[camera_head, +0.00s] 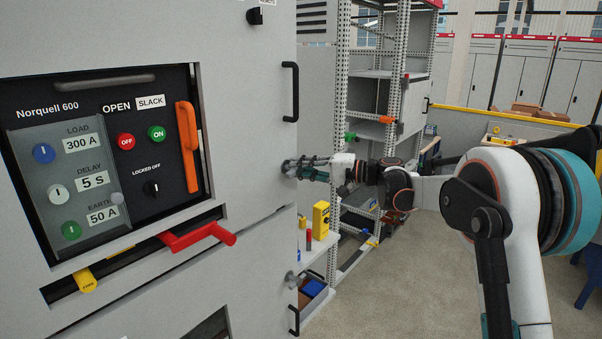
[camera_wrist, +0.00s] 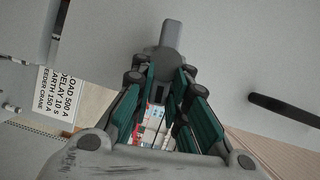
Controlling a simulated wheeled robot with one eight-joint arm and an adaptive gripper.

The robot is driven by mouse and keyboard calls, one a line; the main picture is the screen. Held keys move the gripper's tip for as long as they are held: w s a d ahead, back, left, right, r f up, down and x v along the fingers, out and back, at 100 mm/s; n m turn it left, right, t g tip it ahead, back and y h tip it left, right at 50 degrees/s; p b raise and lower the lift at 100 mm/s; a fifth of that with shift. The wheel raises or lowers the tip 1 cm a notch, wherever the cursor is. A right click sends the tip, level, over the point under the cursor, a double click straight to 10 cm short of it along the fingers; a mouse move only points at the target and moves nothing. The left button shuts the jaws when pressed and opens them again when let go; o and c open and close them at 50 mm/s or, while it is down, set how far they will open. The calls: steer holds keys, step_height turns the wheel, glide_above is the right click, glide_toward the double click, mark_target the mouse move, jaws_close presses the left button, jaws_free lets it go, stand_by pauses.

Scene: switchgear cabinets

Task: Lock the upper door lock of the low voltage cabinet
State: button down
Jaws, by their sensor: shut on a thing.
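The low voltage cabinet (camera_head: 250,130) fills the left of the head view, its door shut or nearly so. My gripper (camera_head: 300,168) reaches in from the right at the door's right edge, below a black door handle (camera_head: 291,92). In the wrist view my gripper (camera_wrist: 168,88) is shut on a grey lock knob (camera_wrist: 172,36), which stands out from the pale door between the teal finger pads. In the head view the fingers largely hide the knob. A second grey lock (camera_head: 292,280) sits lower on the cabinet.
A red lever (camera_head: 200,237) and an orange handle (camera_head: 188,145) stick out from the cabinet panel. A perforated metal rack (camera_head: 380,100) stands behind my gripper. A shelf with a yellow box (camera_head: 320,218) is below it. The floor (camera_head: 430,270) beneath my arm is clear.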

steer(key=shift+f+m+y+b, duration=0.1)
steer(key=shift+m+y+b, duration=0.25)
steer(key=shift+m, duration=0.25)
steer(key=c, duration=1.6)
jaws_free()
steer(key=shift+w, duration=0.1)
steer(key=shift+o, duration=0.2)
steer(key=shift+d, duration=0.15)
steer(key=v, duration=1.2)
